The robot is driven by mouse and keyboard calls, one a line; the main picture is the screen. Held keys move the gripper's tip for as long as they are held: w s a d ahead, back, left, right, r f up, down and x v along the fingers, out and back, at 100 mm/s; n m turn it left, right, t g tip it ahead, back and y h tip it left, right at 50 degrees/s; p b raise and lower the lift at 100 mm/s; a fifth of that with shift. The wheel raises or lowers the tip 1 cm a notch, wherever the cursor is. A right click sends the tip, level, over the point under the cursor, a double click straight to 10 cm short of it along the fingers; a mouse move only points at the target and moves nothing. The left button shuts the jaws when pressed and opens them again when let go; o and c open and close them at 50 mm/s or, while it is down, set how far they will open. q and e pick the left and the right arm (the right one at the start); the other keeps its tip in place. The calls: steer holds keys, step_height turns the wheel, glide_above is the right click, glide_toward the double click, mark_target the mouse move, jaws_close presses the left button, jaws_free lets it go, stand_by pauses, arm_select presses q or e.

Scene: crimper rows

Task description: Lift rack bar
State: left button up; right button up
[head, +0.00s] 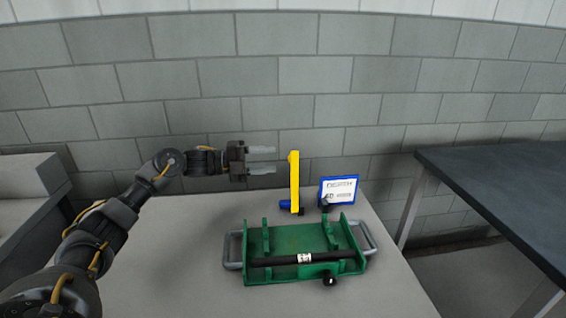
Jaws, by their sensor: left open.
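A green rack (290,238) with grey side handles sits on the light grey table. A black bar (278,261) with a white label lies across its front part, with a black knob (329,280) near its right end. My left gripper (262,161) is open and empty, its two light fingers pointing right. It is in the air above and behind the rack's left side, apart from the bar. My right gripper is not in view.
A yellow upright piece (294,180) with a blue base stands behind the rack. A small blue-framed sign (338,190) stands to its right. A dark table (500,185) is at the right, a grey block wall behind. The light table (180,260) is clear left of the rack.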

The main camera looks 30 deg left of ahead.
arm_select(q)
steer(key=shift+v, duration=1.6)
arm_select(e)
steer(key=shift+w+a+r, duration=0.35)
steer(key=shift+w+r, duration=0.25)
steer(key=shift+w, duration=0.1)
